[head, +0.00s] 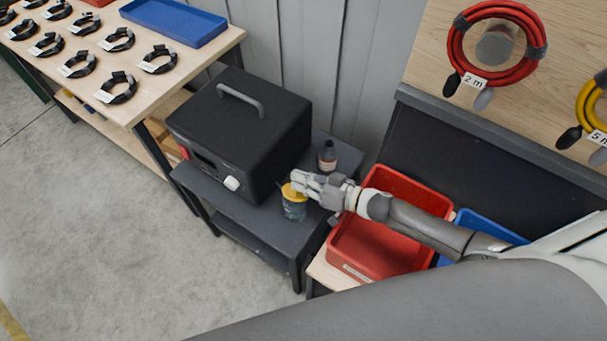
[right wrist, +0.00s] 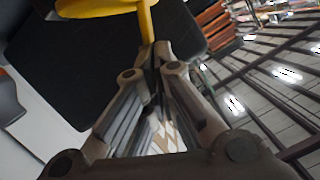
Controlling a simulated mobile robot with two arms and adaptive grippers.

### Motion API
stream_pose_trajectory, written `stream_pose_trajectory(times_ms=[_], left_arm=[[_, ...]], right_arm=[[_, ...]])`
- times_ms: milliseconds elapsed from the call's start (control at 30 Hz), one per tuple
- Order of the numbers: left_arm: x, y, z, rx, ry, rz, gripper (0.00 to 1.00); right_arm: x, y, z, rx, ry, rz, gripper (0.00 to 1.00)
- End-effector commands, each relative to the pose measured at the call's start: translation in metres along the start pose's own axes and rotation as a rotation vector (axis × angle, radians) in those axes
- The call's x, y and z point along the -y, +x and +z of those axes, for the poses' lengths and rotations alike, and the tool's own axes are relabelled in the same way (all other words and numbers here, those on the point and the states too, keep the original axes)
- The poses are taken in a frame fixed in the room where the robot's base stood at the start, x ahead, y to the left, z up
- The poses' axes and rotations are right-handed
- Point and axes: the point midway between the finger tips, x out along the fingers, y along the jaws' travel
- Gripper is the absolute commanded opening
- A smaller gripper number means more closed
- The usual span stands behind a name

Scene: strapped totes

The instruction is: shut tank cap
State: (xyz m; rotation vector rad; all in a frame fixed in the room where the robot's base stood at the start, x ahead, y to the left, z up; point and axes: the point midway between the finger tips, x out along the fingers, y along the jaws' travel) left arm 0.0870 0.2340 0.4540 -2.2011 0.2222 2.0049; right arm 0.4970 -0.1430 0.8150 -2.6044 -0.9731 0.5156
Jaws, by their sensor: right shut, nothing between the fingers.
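A small bluish tank (head: 294,210) stands on the dark side table, in front of a black box-shaped machine. Its yellow cap (head: 289,191) is at the top of the tank; I cannot tell whether it is fully seated. My right gripper (head: 296,182) is at the cap's upper right and hides part of it. In the right wrist view, the fingertips (right wrist: 155,50) are shut together with nothing between them. A yellow cap (right wrist: 95,8) with a thin yellow bar (right wrist: 146,22) shows just beyond the tips; whether they touch is unclear. My left gripper is not in view.
The black machine (head: 240,125) with a top handle stands left of the tank. A dark bottle (head: 327,157) stands behind my right gripper. A red tote (head: 365,262) lies under my right forearm, with a blue one (head: 487,226) beside it. Open floor is at left.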

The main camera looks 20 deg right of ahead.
Motion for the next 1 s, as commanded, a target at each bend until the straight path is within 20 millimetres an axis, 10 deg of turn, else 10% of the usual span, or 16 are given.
stream_pose_trajectory(times_ms=[1000], left_arm=[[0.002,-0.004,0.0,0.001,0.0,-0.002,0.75]], right_arm=[[0.019,0.007,0.028,0.0,-0.207,0.052,0.0]])
